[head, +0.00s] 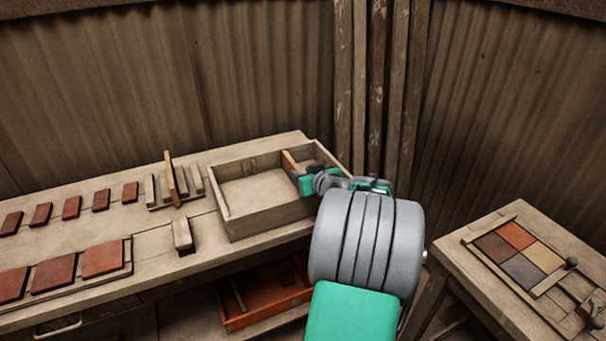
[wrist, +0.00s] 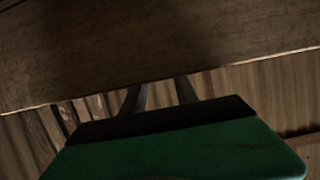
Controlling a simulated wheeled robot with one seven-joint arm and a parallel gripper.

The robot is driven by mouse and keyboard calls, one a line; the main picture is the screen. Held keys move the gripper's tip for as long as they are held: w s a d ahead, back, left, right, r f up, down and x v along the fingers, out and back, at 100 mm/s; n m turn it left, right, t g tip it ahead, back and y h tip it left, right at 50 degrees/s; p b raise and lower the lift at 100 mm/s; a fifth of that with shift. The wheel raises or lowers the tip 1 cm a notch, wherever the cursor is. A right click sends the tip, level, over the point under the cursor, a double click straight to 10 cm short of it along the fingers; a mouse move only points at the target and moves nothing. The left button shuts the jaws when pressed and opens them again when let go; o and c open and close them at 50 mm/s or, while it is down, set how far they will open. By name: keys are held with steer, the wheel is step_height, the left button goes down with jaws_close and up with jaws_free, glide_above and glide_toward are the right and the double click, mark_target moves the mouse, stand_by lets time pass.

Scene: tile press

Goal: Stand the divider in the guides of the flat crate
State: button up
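The pale, shallow wooden crate (head: 228,211) sits on the bench. Upright guide strips show on its far inner wall. A brown board (head: 290,164) stands on edge inside its right part, directly beside my gripper, and looks like the divider. My gripper (head: 305,184) is low in the crate's right end; its tips are hidden in the head view. In the wrist view two dark fingers (wrist: 162,92) stand apart, their ends hidden by a wide dark wooden surface (wrist: 160,45). I cannot tell whether they grip the board.
A slatted rack (head: 196,180) left of the crate holds a taller upright brown board (head: 172,180). Red tiles (head: 102,259) lie on the bench's left part. An orange tray (head: 268,312) is under the bench. A separate table (head: 490,303) with a coloured tile panel stands at right.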

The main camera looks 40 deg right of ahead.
steer(key=shift+r+p, duration=0.4)
steer(key=shift+p, duration=0.05)
steer(key=shift+r+p, duration=0.7)
steer(key=shift+p, duration=0.1)
steer(key=b+v, duration=0.1)
steer(key=v, duration=1)
steer(key=shift+s+a+f+b, duration=0.15)
steer(key=shift+s+f+b, duration=0.15)
steer(key=shift+s+b, duration=0.15)
